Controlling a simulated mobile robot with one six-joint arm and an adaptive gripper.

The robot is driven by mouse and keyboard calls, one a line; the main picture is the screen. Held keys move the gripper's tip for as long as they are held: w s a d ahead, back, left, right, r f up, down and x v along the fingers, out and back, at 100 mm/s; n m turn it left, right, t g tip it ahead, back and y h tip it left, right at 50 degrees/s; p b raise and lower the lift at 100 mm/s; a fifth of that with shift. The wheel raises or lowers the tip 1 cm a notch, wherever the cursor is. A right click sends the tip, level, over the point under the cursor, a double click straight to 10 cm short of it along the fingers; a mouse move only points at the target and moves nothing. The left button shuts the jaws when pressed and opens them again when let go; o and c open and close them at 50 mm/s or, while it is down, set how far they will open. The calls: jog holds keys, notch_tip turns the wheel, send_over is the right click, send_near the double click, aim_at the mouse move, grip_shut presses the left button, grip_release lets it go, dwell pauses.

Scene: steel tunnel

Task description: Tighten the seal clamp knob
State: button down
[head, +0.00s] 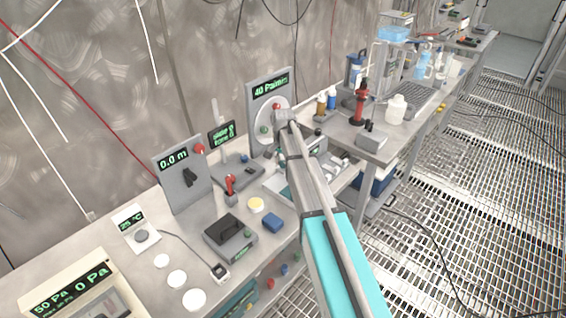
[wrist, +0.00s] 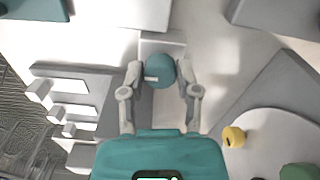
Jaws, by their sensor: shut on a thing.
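A round teal knob (wrist: 160,70) with a pale mark on its face sits between the fingers of my gripper (wrist: 162,80) in the wrist view. The fingers are shut on it from the left and right. In the head view my gripper (head: 287,122) is at the right side of the panel reading 40 Pa/min (head: 270,88), in front of its pale round dial (head: 263,109). The knob is hidden there behind the gripper and arm. I cannot read any label that names the knob.
A panel reading 0.0 m (head: 181,183), a red-handled lever (head: 230,187) and a dark grey box (head: 230,236) stand to the left on the bench. A red stand (head: 360,105) and a white bottle (head: 396,109) are at the right. Grated floor (head: 470,190) is open beyond.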

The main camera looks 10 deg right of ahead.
aim_at(283, 163)
jog(key=shift+c, duration=1.7)
grip_release()
jog(key=shift+n, duration=0.5)
jog(key=n, duration=1)
jog(key=shift+d+n, duration=0.1)
jog(key=shift+n, duration=0.2)
notch_tip(283, 163, up, 14)
jog(key=p, duration=1.3)
jog(key=shift+p, duration=0.4)
jog(key=shift+f, duration=0.1)
jog(key=s+a+m, duration=0.2)
jog(key=s, duration=2.7)
jog(key=shift+a+m, duration=0.2)
jog(key=shift+m, duration=0.2)
